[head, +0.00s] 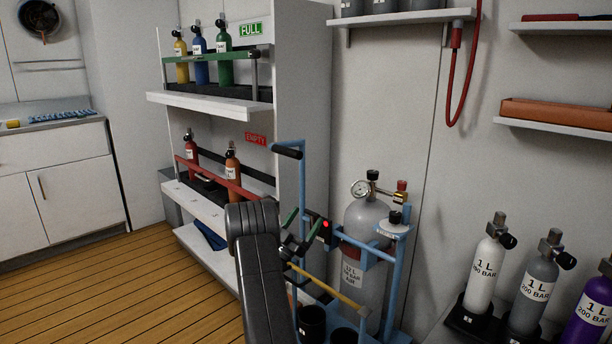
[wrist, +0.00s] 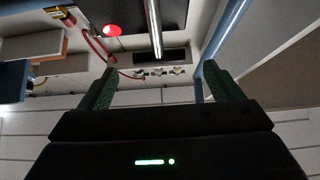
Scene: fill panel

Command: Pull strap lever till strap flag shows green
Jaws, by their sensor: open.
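The strap flag (head: 326,225) shows red on a small dark housing on the blue trolley, in front of the large grey cylinder (head: 364,218). The wrist view shows a red disc (wrist: 112,30) at upper left, seemingly the same flag. My gripper (head: 302,232) is open, its green fingers just left of the flag in the head view. In the wrist view my gripper (wrist: 158,75) has its fingers wide apart with nothing held. A bright metal bar (wrist: 155,28) lies beyond the gap; I cannot tell whether it is the strap lever. The lever is not clearly visible in the head view.
The blue trolley frame (head: 302,180) stands close to my gripper, with a yellow bar (head: 335,290) low in front. A white rack (head: 205,103) with small cylinders is at left. Several small cylinders (head: 484,265) stand at lower right. Wooden floor (head: 120,300) is clear at lower left.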

